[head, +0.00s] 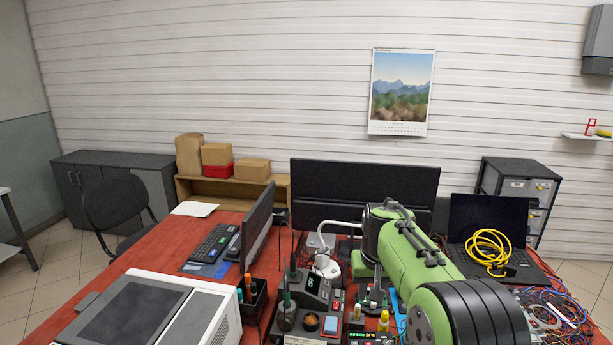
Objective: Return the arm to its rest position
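My green arm, with black ribbed bands, reaches from the lower right of the head view over the red table (113,290). Its far end is near the middle of the table, in front of the wide black monitor (330,185). I cannot make out my gripper or its fingers. No held object can be made out either.
A soldering station (312,290) and small tools crowd the table beside my arm. A laptop (489,218) with a yellow cable coil (488,250) and tangled wires (560,318) are on the right. A grey-white device (212,318), keyboard (212,243) and side monitor (257,228) are left.

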